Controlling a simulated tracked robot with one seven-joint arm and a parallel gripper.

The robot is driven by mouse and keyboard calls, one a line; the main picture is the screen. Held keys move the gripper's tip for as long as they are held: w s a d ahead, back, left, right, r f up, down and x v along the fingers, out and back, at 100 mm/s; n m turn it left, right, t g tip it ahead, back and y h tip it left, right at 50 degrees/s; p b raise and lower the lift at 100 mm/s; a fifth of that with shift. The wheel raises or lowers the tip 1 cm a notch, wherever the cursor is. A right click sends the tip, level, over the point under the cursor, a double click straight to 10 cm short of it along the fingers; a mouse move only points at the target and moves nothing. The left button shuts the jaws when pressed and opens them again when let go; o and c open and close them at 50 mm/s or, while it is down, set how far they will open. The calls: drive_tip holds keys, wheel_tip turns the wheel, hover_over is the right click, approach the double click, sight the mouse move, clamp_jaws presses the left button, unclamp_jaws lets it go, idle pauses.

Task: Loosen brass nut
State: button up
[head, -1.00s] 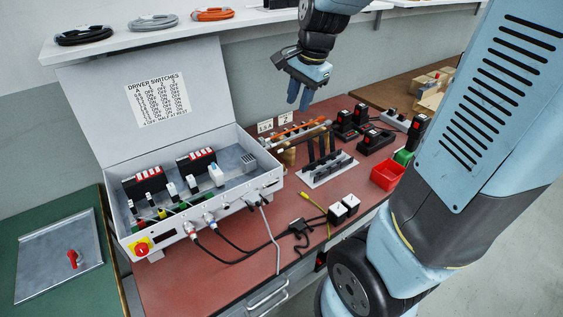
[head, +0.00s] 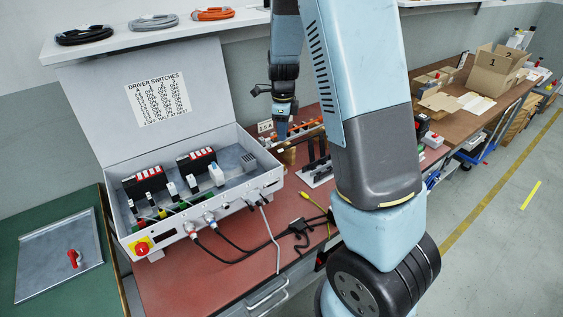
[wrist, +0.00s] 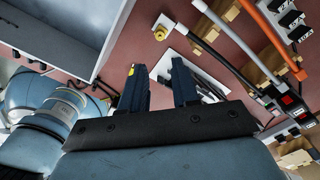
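In the head view my gripper (head: 282,131) points down above the bench, just right of the open grey driver box (head: 230,205). I cannot make out the nut for sure in the head view.
Bars with orange and dark handles (wrist: 225,45) lie on wooden rests close to the nut. A white plate with upright black posts (head: 318,172) stands to the right, partly behind my arm. Cables (head: 260,240) run over the bench front. A shelf (head: 150,35) hangs above.

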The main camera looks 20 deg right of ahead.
wheel_tip(320, 180, down, 13)
drive_tip(key=shift+f, duration=0.1)
idle(0.4)
clamp_jaws()
drive_tip(key=shift+s+a, duration=0.1)
drive_tip(key=shift+a, duration=0.15)
drive_tip(key=shift+d+n, duration=0.25)
drive_tip(key=shift+n, duration=0.05)
